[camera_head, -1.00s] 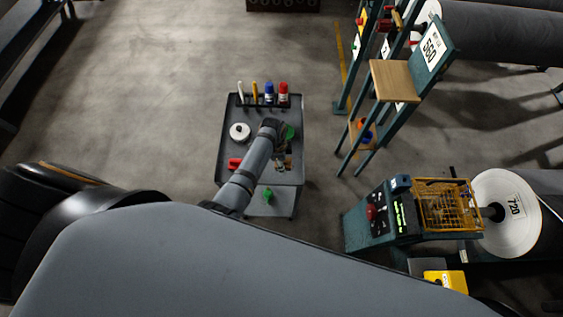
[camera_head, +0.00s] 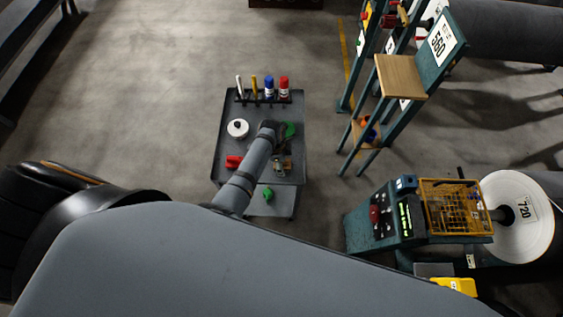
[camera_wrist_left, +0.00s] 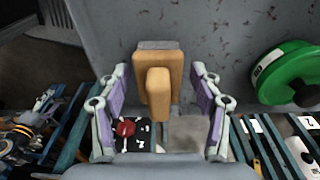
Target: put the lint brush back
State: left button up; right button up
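The lint brush (camera_wrist_left: 158,85), a tan wooden block with a knob-like handle and a grey strip at its far end, shows in the left wrist view over the grey cart top. My left gripper (camera_wrist_left: 160,95) is open, with a finger on each side of the brush and a visible gap on both sides. In the head view my left gripper (camera_head: 281,158) is over the right part of the grey cart (camera_head: 228,118), partly hidden by my own arm. I cannot tell how far it is above the brush. My right gripper is not in view.
A green roll (camera_wrist_left: 289,75) lies right of the brush. The cart also carries a white roll (camera_head: 238,129), a red object (camera_head: 234,162) and several upright markers (camera_head: 269,86). A teal rack (camera_head: 437,52) and a control console (camera_head: 382,215) stand to the right. Floor left of the cart is clear.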

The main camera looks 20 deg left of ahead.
pick_arm(q)
jog(key=shift+r, duration=0.15)
jog(key=r, duration=0.3)
jog(key=a+r, duration=0.1)
jog(key=r, duration=0.7)
jog(key=shift+s+a+r, duration=0.1)
jog(key=shift+s+a, duration=0.05)
jog(key=shift+a, duration=0.1)
jog(key=shift+r, duration=0.4)
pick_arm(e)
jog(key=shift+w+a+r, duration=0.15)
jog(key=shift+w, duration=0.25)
